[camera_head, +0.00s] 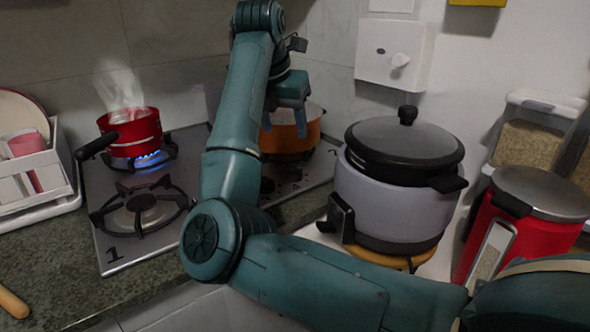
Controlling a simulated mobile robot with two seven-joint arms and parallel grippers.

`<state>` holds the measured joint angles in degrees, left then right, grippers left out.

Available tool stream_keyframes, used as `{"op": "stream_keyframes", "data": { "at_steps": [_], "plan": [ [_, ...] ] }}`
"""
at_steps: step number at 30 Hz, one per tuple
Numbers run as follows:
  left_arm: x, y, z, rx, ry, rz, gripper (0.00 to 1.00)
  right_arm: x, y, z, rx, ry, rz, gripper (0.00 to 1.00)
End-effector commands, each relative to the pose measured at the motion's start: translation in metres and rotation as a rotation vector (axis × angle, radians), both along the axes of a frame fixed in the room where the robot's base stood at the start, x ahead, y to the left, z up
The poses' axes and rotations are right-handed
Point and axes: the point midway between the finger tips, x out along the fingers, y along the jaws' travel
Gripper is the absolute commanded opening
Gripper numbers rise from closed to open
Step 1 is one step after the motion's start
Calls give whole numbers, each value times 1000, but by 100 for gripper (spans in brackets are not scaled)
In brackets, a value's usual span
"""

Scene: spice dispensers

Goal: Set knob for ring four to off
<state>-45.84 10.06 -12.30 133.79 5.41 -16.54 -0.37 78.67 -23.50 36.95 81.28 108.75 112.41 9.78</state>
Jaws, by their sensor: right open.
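The gas hob (108,247) lies in the counter, with a "1" printed at its front left burner. A dark knob (267,186) shows on the hob just right of my right forearm; I cannot tell its setting. Other knobs are hidden behind my arm or too small to make out. My right gripper (284,124) is open and points down, in front of or over the orange pot (288,143) at the hob's right. The burner under that pot is hidden. My left gripper is out of view.
A red pan (130,132) steams over a blue flame at the back left. A rice cooker (390,210) and a red container (505,225) stand at right. A white dish rack (35,180) is at left. A white box with a knob (395,55) hangs on the wall.

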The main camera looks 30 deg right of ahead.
Motion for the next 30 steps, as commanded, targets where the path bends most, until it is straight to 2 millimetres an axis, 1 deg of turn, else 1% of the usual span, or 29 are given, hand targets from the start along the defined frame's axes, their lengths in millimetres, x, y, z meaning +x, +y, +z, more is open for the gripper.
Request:
{"op": "stream_keyframes", "data": {
  "at_steps": [5,12,18,24,30],
  "plan": [
    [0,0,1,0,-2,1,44,5,-8,-24,1,4,-2,57],
    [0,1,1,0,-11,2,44,16,-25,-73,-1,5,-2,57],
    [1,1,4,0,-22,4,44,23,-35,-102,-1,3,-2,57],
    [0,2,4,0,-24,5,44,27,-40,-116,0,0,0,57],
    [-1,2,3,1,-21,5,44,27,-40,-117,0,0,-1,57]
  ]
}}
